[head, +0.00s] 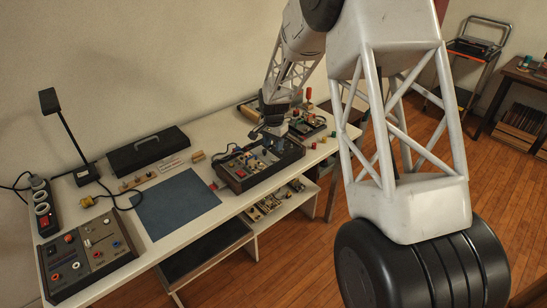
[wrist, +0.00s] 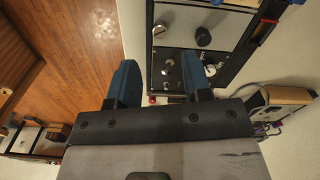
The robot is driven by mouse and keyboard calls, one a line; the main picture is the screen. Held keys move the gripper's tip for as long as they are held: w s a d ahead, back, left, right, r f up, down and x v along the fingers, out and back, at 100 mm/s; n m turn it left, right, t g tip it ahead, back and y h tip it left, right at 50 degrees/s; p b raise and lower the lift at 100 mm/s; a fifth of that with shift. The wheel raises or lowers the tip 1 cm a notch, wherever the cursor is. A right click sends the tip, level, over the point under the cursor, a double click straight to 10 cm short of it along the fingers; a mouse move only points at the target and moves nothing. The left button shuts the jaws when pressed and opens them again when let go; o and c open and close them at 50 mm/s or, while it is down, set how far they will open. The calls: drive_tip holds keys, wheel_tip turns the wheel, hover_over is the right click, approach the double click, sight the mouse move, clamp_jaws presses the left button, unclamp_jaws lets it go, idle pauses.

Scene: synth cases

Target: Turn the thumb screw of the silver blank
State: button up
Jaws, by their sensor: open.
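My gripper (wrist: 160,74) is open, with its two blue fingers apart above a dark-framed case. In the wrist view a silver blank plate (wrist: 182,24) lies in the case beyond the fingertips. It bears a larger dark round knob (wrist: 203,36) and a smaller round screw head (wrist: 158,31); I cannot tell for sure which is the thumb screw. Nothing is seen between the fingers except the black panel below. In the head view my gripper (head: 268,132) hangs over the case (head: 240,181) on the table, hiding part of it; the silver blank is not clear there.
A black panel (wrist: 180,60) with metal knobs lies nearer the fingers, beside the plate. On the table (head: 165,250) are a blue mat (head: 175,204), a control box (head: 88,258), a power strip (head: 42,207), a lamp (head: 68,135) and a black case (head: 148,150). Small coloured parts stand at right.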

sight(274, 158)
drive_tip(key=shift+f, duration=3.4)
clamp_jaws()
